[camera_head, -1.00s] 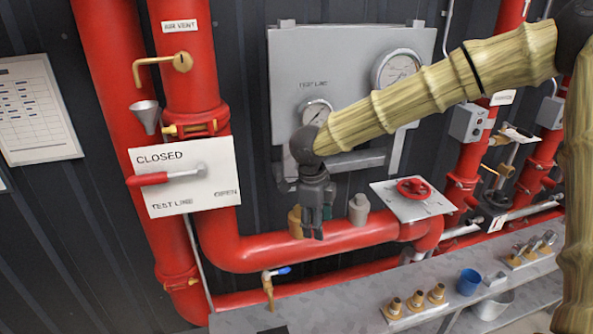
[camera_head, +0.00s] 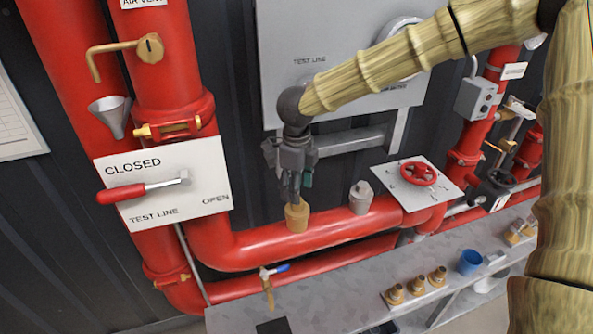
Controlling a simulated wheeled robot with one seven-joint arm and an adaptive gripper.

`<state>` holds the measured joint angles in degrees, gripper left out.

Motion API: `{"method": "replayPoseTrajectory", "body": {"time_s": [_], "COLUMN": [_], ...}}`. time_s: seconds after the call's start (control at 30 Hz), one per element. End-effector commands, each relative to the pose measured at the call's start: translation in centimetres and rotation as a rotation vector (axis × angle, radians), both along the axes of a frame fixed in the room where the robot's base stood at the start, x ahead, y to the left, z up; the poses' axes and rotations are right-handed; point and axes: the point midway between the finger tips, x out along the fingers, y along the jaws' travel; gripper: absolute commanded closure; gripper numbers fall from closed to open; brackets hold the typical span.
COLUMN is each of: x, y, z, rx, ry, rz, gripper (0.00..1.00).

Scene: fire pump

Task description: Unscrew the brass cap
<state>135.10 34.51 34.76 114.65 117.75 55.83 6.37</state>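The brass cap (camera_head: 297,217) is a tan-gold cylinder standing on top of the red horizontal pipe (camera_head: 335,230), below my gripper. My gripper (camera_head: 293,198) is dark grey and points down, with its fingertips at the cap's top edge. The fingers overlap in this view, so I cannot tell whether they are open, shut or touching the cap. Most of the cap's side is visible, and part of its top is hidden by the fingers.
A grey cap (camera_head: 361,197) stands on the same pipe to the right, near a red handwheel (camera_head: 418,173) on a white plate. A metal shelf (camera_head: 350,300) below holds several brass fittings and a blue cup (camera_head: 470,262). A lever sign (camera_head: 165,185) is at left.

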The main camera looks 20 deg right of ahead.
Motion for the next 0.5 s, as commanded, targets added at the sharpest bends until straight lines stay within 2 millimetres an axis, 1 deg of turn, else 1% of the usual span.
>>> {"method": "replayPoseTrajectory", "body": {"time_s": [0.2, 0.4, 0.5], "x": [-0.1, 0.0, 0.0], "y": [0.0, 0.0, 0.0], "z": [-2.9, -4.7, -5.2], "rx": [-0.001, 0.000, -0.001], "ry": [0.001, 0.000, -0.001], "rz": [0.001, 0.000, 0.000], "gripper": [0.44, 0.44, 0.44]}}
